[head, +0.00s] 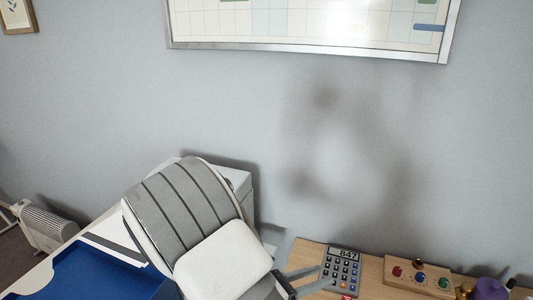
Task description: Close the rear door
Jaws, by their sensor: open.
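A white box-shaped machine (242,186) stands on the desk against the wall, mostly hidden behind my arm. I cannot make out a rear door on it, nor whether one is open. My gripper (322,277) is at the bottom centre, to the right of the machine and close to the left side of the calculator. Its two grey fingers point right and are apart, with nothing visible between them. The gripper's body is partly cut off by the lower edge.
A calculator (341,268) lies on the wooden desk (376,281). A wooden board with coloured knobs (419,277) and a purple object (489,289) are further right. A blue tray (88,274) is at lower left. A white heater (48,229) stands far left. A framed planner board (300,45) hangs above.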

